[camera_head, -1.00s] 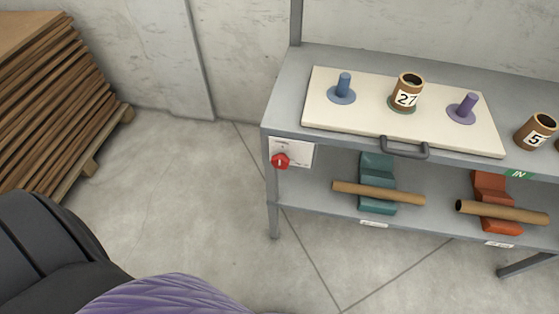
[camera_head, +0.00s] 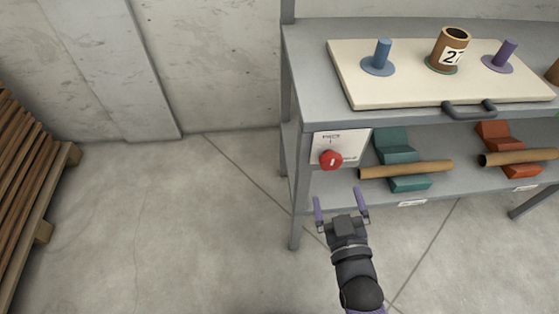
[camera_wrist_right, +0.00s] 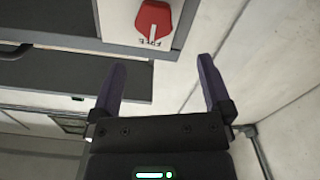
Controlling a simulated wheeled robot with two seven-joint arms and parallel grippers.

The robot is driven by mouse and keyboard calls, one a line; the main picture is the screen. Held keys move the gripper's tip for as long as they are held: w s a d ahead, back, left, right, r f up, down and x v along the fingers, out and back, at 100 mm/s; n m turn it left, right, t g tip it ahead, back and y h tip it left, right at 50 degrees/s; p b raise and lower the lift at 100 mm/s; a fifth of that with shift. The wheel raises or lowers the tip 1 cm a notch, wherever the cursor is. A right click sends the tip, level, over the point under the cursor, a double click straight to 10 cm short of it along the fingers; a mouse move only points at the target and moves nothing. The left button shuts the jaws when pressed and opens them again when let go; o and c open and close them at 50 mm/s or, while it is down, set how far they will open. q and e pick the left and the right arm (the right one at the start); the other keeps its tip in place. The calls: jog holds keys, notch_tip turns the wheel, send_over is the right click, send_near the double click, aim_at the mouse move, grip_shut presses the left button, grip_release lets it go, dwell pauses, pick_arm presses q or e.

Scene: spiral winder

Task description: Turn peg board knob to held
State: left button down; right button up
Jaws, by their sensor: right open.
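The red peg board knob (camera_head: 331,160) sits on a white label plate (camera_head: 355,142) at the left end of the bench front. In the right wrist view the knob (camera_wrist_right: 153,18) shows near the top, its white mark pointing at a small printed word that appears upside down. The cream peg board (camera_head: 350,75) lies on the bench top above. My right gripper (camera_head: 339,196) is open and empty, just below the knob and apart from it. Its two purple fingers (camera_wrist_right: 162,68) stand spread in the right wrist view. My left gripper is out of view.
The peg board carries a blue peg (camera_head: 382,55), a brown tube (camera_head: 450,50) marked with a number, and a purple peg (camera_head: 503,54). A grey handle (camera_head: 470,109) juts from its front. Cardboard tubes rest on teal and orange cradles below.

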aim_at(331, 164)
jog(key=w+b, duration=0.3)
jog(key=w, duration=0.6)
jog(key=shift+w+d+b, duration=0.1)
jog(key=shift+d+b, duration=0.1)
jog(key=shift+b, duration=0.1)
jog(key=shift+w, duration=0.15)
jog(key=shift+r, duration=0.1)
jog(key=c, duration=1.3)
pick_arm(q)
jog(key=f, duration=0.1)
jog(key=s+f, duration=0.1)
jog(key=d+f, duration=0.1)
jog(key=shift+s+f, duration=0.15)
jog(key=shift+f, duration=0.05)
pick_arm(e)
jog(key=shift+o, duration=0.2)
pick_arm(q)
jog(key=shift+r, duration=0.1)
